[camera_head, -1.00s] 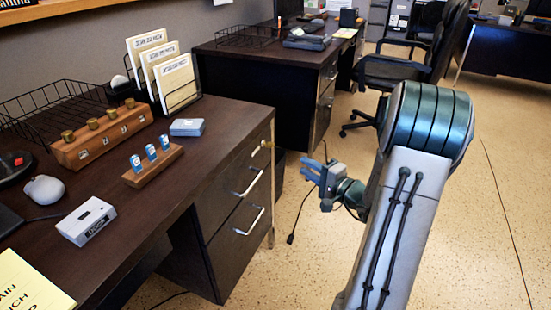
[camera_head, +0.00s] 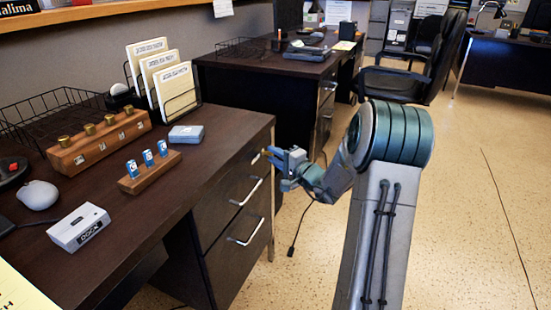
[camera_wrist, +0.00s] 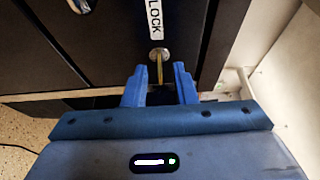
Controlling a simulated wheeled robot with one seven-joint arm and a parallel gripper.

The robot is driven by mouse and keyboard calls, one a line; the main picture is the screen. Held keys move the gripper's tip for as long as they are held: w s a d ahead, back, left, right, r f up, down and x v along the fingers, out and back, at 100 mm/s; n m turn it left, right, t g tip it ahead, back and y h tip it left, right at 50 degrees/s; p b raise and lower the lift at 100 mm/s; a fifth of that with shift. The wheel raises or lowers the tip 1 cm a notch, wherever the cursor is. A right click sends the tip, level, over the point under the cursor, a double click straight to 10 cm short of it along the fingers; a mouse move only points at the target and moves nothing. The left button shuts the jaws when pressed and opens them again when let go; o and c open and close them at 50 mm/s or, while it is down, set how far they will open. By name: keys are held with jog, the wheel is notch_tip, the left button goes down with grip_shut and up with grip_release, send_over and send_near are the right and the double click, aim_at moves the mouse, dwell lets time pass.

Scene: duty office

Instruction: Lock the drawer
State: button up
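The drawer (camera_head: 222,208) is the upper one in the near desk's pedestal, with a metal handle (camera_head: 246,191). It looks shut. The lock (camera_wrist: 159,53) is a round metal cylinder on the desk front, and a thin brass key (camera_wrist: 159,75) sticks out of it. A white LOCK label (camera_wrist: 155,17) is beside it in the wrist view. My gripper (camera_wrist: 160,69) is open, its two blue fingers on either side of the key with gaps showing. In the head view my gripper (camera_head: 273,164) is right at the lock.
The lower drawer (camera_head: 240,258) is below. Open floor (camera_head: 460,220) lies to the right.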

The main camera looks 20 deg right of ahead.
grip_shut()
jog(key=shift+r+m+p, duration=0.1)
jog(key=shift+m+p, duration=0.2)
jog(key=shift+r+m+g+p, duration=0.25)
jog(key=shift+m+g+p, duration=0.35)
jog(key=shift+m+p, duration=0.6)
jog(key=m+g+p, duration=0.1)
jog(key=m+p, duration=0.1)
jog(key=p, duration=0.1)
jog(key=m+g+p, duration=0.1)
jog(key=m+p, duration=0.1)
jog(key=p, duration=0.1)
jog(key=shift+w+d+r, duration=0.1)
jog(key=shift+r, duration=0.2)
jog(key=m+g+p, duration=0.1)
jog(key=m+p, duration=0.1)
jog(key=p, duration=0.2)
jog(key=m+g+y+p, duration=0.1)
jog(key=m+p, duration=0.1)
jog(key=p, duration=0.2)
jog(key=m+g+y+p, duration=0.1)
jog(key=m+p, duration=0.1)
jog(key=p, duration=0.2)
jog(key=shift+w+d+f+g, duration=0.1)
jog(key=shift+w+d+g, duration=0.1)
jog(key=shift+g, duration=0.1)
jog(key=shift+m+y, duration=0.3)
jog(key=shift+m, duration=0.1)
